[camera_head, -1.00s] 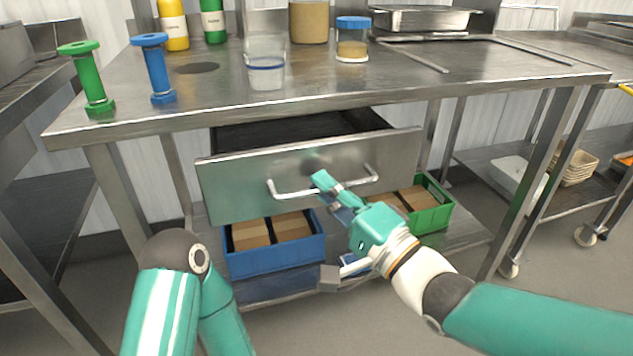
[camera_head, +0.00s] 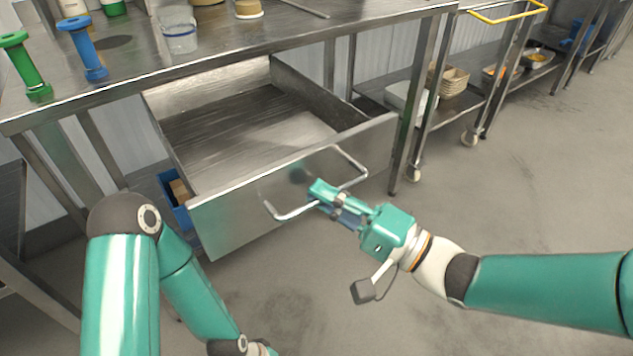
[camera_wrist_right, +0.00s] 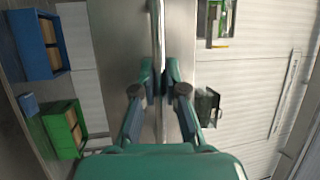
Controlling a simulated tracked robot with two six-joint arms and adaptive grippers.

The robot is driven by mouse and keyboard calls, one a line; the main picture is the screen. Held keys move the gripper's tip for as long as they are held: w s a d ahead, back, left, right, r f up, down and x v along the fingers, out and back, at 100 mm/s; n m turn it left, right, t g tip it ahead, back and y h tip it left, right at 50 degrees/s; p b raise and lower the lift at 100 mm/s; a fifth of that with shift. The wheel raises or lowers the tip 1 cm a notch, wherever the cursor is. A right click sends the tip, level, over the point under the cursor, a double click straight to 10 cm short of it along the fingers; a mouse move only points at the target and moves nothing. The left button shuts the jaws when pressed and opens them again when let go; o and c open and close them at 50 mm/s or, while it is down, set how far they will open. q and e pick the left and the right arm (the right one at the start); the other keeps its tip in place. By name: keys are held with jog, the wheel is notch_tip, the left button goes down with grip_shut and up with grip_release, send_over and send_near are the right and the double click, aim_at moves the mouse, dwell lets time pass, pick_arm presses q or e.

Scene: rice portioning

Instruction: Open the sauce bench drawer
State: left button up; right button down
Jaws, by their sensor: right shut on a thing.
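The sauce bench drawer (camera_head: 225,128) is pulled well out from under the steel bench top (camera_head: 250,52), and the part of its inside that shows is empty. Its front carries a metal bar handle (camera_head: 292,212). My right gripper (camera_head: 318,193) is shut on the handle near its middle. In the right wrist view the handle (camera_wrist_right: 157,35) runs between the two fingers (camera_wrist_right: 161,80). My left arm stands at the lower left of the head view. Its gripper is not clearly in view there.
A green spool (camera_head: 24,68), a blue spool (camera_head: 82,50) and a clear container (camera_head: 178,32) stand on the bench. A blue crate (camera_head: 178,203) sits below the drawer. A cart with a yellow handle (camera_head: 508,14) stands to the right. The floor before the drawer is clear.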

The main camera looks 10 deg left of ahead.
jog(key=shift+f, duration=0.25)
jog(key=c, duration=1.2)
grip_release()
jog(key=shift+r, duration=0.1)
jog(key=v, duration=1.2)
